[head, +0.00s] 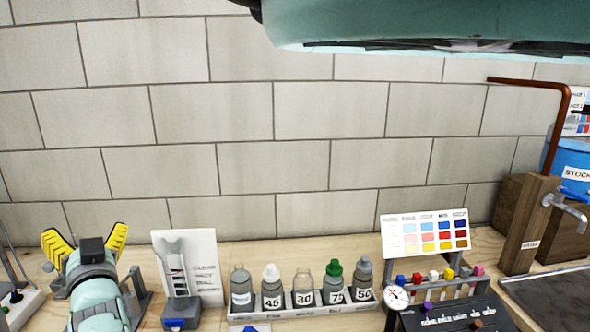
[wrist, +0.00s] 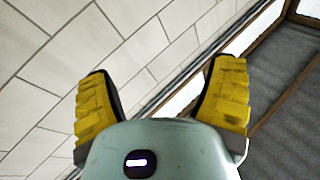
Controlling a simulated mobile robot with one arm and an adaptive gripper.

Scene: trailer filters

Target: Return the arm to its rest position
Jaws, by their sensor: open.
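My gripper (head: 84,238) shows at the lower left of the head view, with its two yellow fingers spread apart above the wooden counter. In the wrist view my gripper (wrist: 162,95) also has its yellow fingers wide apart, with nothing between them. The wrist view shows the block wall behind the fingers. The rest of my arm runs out of the bottom of the head view, so its full pose is hidden.
A rack (head: 300,310) of numbered bottles stands right of my gripper, past a white card (head: 190,262). Further right are a colour chart (head: 425,233), a dark board (head: 455,314), a wooden tap post (head: 527,225) and a blue container (head: 568,160). The wall (head: 300,110) is bare.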

